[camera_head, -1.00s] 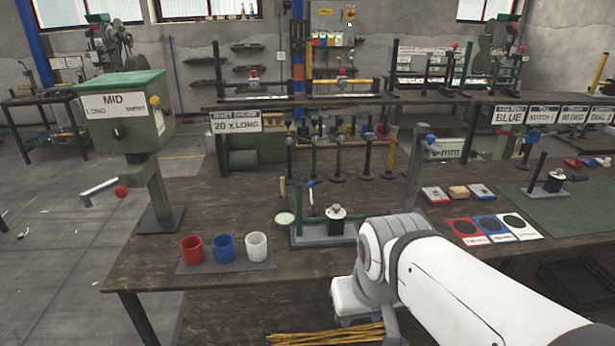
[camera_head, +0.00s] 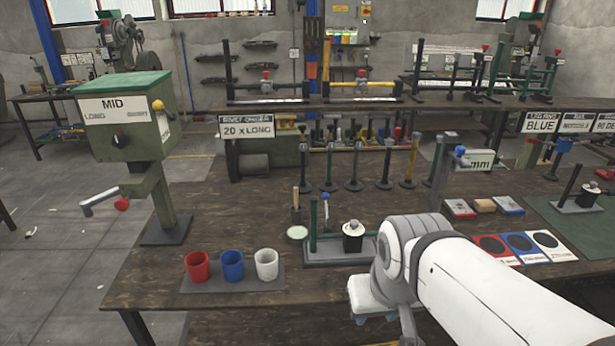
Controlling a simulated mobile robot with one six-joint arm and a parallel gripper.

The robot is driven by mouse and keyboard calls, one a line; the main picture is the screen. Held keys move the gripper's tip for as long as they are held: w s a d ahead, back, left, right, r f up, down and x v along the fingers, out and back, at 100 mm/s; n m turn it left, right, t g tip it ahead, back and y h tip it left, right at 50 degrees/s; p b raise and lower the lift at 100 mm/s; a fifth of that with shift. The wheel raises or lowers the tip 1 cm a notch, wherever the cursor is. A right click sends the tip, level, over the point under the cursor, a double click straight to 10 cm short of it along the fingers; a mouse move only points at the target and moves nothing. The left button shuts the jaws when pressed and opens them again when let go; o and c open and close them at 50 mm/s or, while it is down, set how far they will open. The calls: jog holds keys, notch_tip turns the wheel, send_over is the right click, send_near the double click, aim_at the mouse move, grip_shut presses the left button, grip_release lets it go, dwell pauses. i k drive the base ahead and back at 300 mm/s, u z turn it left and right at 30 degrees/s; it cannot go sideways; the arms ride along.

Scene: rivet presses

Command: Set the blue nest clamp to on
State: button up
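A grey fixture (camera_head: 335,252) with a green post and a black-and-white nest block (camera_head: 352,236) stands on the near bench. A small upright lever with a blue knob (camera_head: 326,197) stands at its back. Another blue knob (camera_head: 461,150) sits on a grey post farther right, and a third blue knob (camera_head: 565,145) is below the BLUE sign (camera_head: 541,122). I cannot tell for sure which is the blue nest clamp, or its setting. My white arm reaches in from the lower right, just right of the grey fixture and partly covering it.
Red (camera_head: 197,267), blue (camera_head: 232,266) and white (camera_head: 266,265) cups stand on a dark tray left of the fixture. A green MID press (camera_head: 125,115) stands at the left. Red, blue and white cards (camera_head: 520,246) lie to the right. The bench front between tray and arm is clear.

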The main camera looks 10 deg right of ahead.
aim_at(325, 196)
jog(key=i, duration=1.15)
jog(key=z, duration=0.05)
